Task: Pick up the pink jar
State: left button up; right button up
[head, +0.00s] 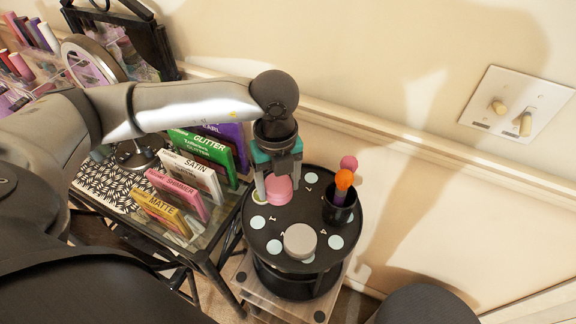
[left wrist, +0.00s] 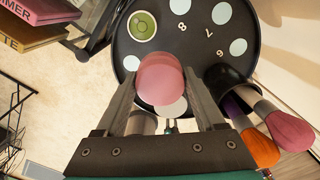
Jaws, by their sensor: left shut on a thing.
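The pink jar (head: 279,190) is at the left back part of the round black table top (head: 262,228) in the head view. In the left wrist view the pink jar (left wrist: 160,78) sits between the two fingers. My left gripper (head: 279,186) points down at the jar, and its fingers (left wrist: 163,92) are shut on the jar's sides. I cannot tell whether the jar touches the table top. My right gripper is not in view.
A black cup with brushes (head: 340,205) stands right of the jar. A grey round jar (head: 300,240) lies nearer the front. A green-topped round item (left wrist: 142,26) is beside the jar. Makeup boxes (head: 192,172) stand on the left shelf. The wall is behind.

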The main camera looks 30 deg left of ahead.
pick_arm(q)
jog(key=s, duration=1)
jog(key=shift+d, duration=0.3)
